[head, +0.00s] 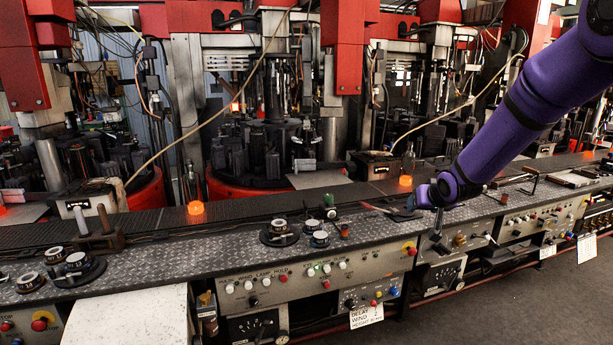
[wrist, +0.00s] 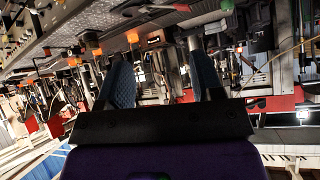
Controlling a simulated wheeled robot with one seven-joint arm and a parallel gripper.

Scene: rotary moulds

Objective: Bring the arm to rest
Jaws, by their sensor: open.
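My purple arm (head: 535,95) reaches down from the upper right in the head view. My gripper (head: 402,207) is at its lower end, pointing left above the bench top; its fingers are small and partly hidden there. In the wrist view my gripper (wrist: 156,55) shows two blue-grey fingers spread apart, with nothing held between them. The view is tilted, with the bench and machines beyond the fingers. I cannot tell the exact gap between the gripper and the bench.
The long metal bench (head: 210,258) carries dials (head: 279,233), a green knob (head: 330,213) and orange lamps (head: 196,211). A control panel (head: 265,285) with switches runs along its front. Red-framed machines (head: 345,60) stand behind. The dark floor (head: 530,310) is clear at lower right.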

